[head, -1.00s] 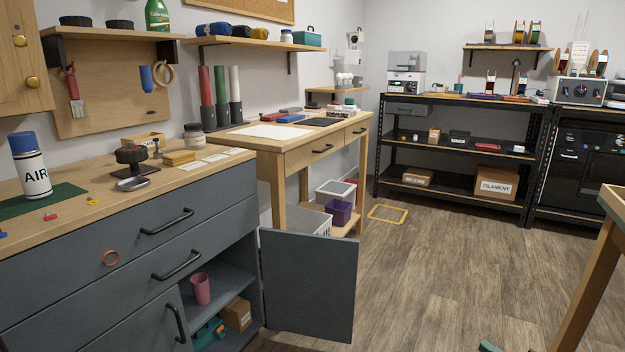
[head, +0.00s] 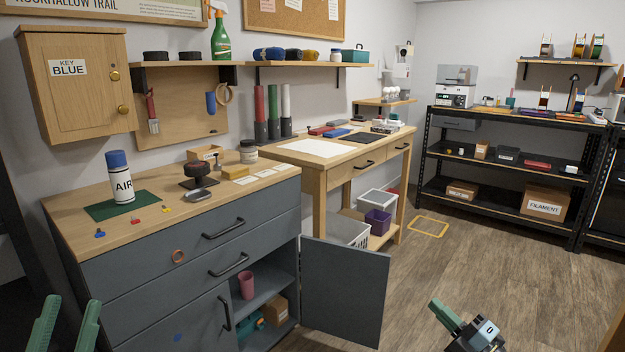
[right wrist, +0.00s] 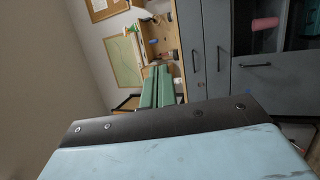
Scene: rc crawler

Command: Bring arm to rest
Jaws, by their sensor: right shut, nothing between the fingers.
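My left gripper (head: 66,322) shows at the lower left of the head view. Its two green fingers stand apart with nothing between them. My right gripper (head: 440,312) is at the bottom right of the head view, over the wood floor beyond the open cabinet door. In the right wrist view its green fingers (right wrist: 157,88) are together and empty. Neither gripper touches furniture that I can see.
The grey cabinet (head: 160,268) has an open door (head: 345,292) sticking out, with a pink cup (head: 246,285) inside. An air can (head: 120,178) stands on its top. The floor (head: 420,285) at right is clear around a yellow frame (head: 428,226).

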